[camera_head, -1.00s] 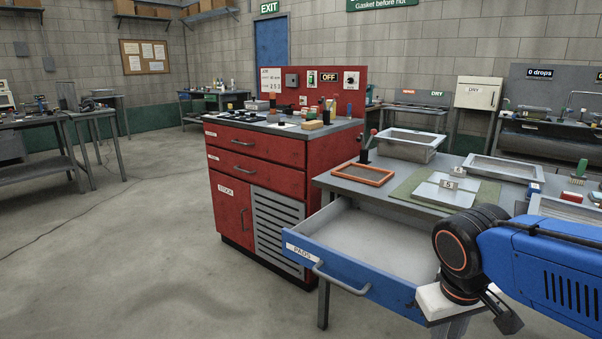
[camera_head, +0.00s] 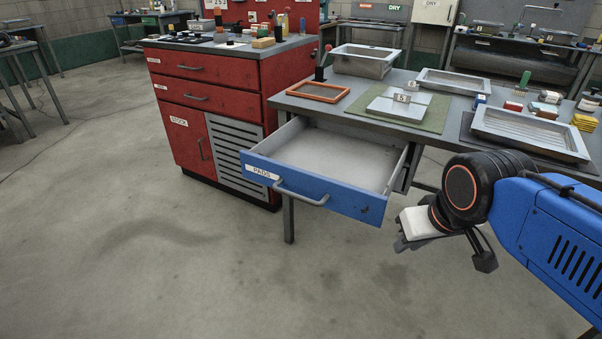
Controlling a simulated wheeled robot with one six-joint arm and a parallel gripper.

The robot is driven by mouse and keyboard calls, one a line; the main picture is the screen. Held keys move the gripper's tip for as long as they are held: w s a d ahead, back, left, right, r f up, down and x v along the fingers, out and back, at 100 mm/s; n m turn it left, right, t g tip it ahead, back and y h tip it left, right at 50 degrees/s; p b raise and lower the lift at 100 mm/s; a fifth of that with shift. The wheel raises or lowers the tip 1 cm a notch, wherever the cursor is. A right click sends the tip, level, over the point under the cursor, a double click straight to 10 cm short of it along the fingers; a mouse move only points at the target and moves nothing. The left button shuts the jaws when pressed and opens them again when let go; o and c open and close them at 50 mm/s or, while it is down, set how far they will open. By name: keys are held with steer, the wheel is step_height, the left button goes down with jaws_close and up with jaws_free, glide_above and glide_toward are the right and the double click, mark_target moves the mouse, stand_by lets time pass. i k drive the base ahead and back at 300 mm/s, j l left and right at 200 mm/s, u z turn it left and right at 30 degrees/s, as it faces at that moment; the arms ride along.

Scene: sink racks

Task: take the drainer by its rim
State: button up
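No single thing is marked as the drainer. A shallow grey metal tray with a ridged or meshed floor and a raised rim (camera_head: 572,152) sits at the right of the grey table. A similar shallow framed tray (camera_head: 426,83) lies at the table's back, and a deeper metal basin (camera_head: 391,54) stands to its left. I cannot tell which one is the drainer. My gripper (camera_head: 418,240) hangs from the blue arm at the right, in front of the table and apart from all the trays. Its fingers are turned away and partly hidden, so its opening is unclear.
The blue-fronted drawer marked PADS (camera_head: 346,203) stands pulled out and looks empty, left of my gripper. An orange-framed screen (camera_head: 343,99) and a green mat (camera_head: 435,122) are on the table (camera_head: 300,103). A red cabinet (camera_head: 232,76) stands left. The foreground floor is clear.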

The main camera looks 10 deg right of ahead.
mark_target(559, 141)
steer(key=z, duration=1.25)
